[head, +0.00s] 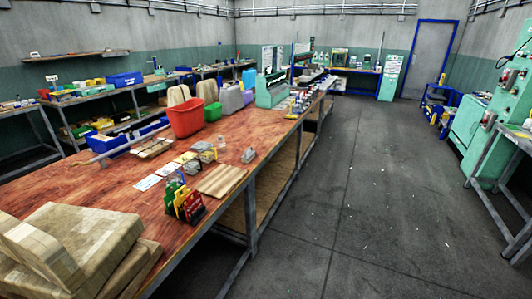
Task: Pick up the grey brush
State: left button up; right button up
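No thing in the head view can be made out for certain as the grey brush. A small grey item (249,155) lies on the red-brown wooden workbench (130,190), near its right edge. It is too small to tell whether it is a brush. Neither of my grippers is in view.
Green, yellow and red holders (183,201) stand by a slatted wooden board (222,180). A red bin (186,118) stands farther back.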

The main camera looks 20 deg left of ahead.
aim_at(248, 157)
jog(key=i, duration=1.55)
jog(key=i+l+u, duration=0.1)
jog(key=i+u, duration=0.2)
jog(key=i+l+u, duration=0.25)
jog(key=i, duration=0.15)
jog(key=i+u, duration=0.2)
jog(key=u, duration=0.25)
jog(key=i+u, duration=0.15)
jog(key=u, duration=0.25)
jog(key=i+l+u, duration=0.15)
jog(key=u, duration=0.3)
jog(key=i+l+u, duration=0.2)
jog(key=u, duration=0.25)
jog(key=i+l+u, duration=0.25)
jog(key=u, duration=0.3)
